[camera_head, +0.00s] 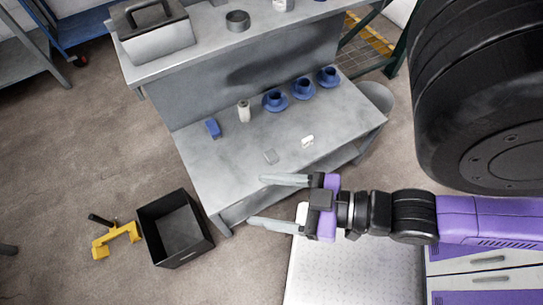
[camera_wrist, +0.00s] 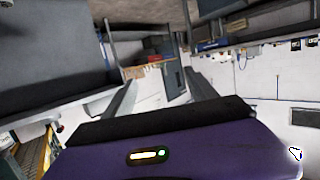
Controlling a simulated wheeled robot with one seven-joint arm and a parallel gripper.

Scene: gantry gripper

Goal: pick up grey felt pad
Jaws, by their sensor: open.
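A small grey pad (camera_head: 271,156), which looks like the felt pad, lies flat on the grey workbench (camera_head: 215,170), near its front edge. My gripper (camera_head: 256,201) is open and empty, with its two fingers pointing left in the head view. It is in front of the bench edge, and the pad appears just beyond the upper finger. In the wrist view the two fingers (camera_wrist: 160,95) are spread apart with nothing between them. I cannot make out the pad in the wrist view.
A white object (camera_head: 307,141) lies right of the pad. Several blue cups on saucers (camera_head: 302,88), a white bottle (camera_head: 244,111) and a blue item (camera_head: 212,128) stand farther back. A black bin (camera_head: 175,228) and a yellow tool (camera_head: 115,239) are on the floor. A large tyre (camera_head: 480,90) is at right.

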